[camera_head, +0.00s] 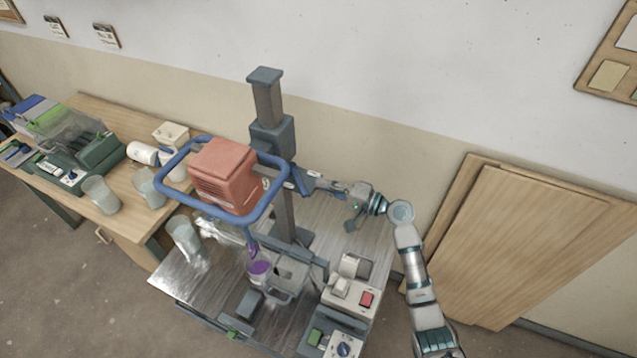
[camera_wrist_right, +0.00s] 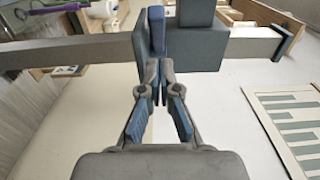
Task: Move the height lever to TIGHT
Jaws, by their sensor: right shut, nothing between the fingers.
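A mixing machine has an upright grey column (camera_head: 268,102) with a sliding grey block (camera_head: 272,137) and a red motor housing (camera_head: 224,172). A short blue lever (camera_head: 298,180) sits on the right side of the machine, below the block. It also shows in the wrist view as an upright blue bar (camera_wrist_right: 157,28) beside the grey column. My right gripper (camera_head: 309,182) reaches in from the right, with its fingertips close to the lever. In the wrist view its shut, empty fingers (camera_wrist_right: 157,78) point at the lever; contact is unclear. No TIGHT marking is legible. My left gripper is out of view.
A blue guard ring (camera_head: 168,198) surrounds the red housing. A purple stirrer (camera_head: 258,268) hangs below. White and grey control boxes (camera_head: 349,297) stand on the metal table (camera_head: 200,288). A wooden table (camera_head: 118,178) with cups is at left; wooden boards (camera_head: 535,235) lean at right.

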